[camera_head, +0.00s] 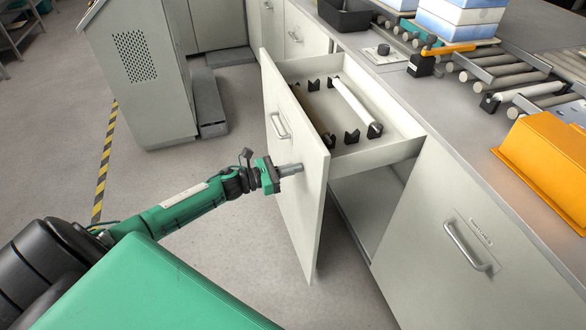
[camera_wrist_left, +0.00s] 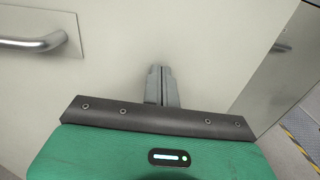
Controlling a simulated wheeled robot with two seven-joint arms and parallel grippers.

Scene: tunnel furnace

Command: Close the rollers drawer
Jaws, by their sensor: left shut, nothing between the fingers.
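The rollers drawer stands pulled out of the white cabinet, with its tall front panel (camera_head: 297,165) facing left in the head view. A bar handle (camera_head: 278,125) is on the panel; it also shows at the upper left in the left wrist view (camera_wrist_left: 30,43). Inside the drawer lie a white roller (camera_head: 356,105) and a brown roller (camera_head: 315,108) on black holders. My left gripper (camera_head: 298,168) is shut and empty, its fingertips at the panel's outer face, below and right of the handle. In the left wrist view the closed fingers (camera_wrist_left: 161,72) point at the panel; contact is unclear. My right gripper is out of view.
The countertop (camera_head: 420,95) above carries a roller conveyor (camera_head: 500,75), an orange bin (camera_head: 550,160) and a black tray (camera_head: 343,15). A closed cabinet door with a handle (camera_head: 466,245) is at the right. The floor (camera_head: 220,150) left of the drawer is clear up to a grey cabinet (camera_head: 145,75).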

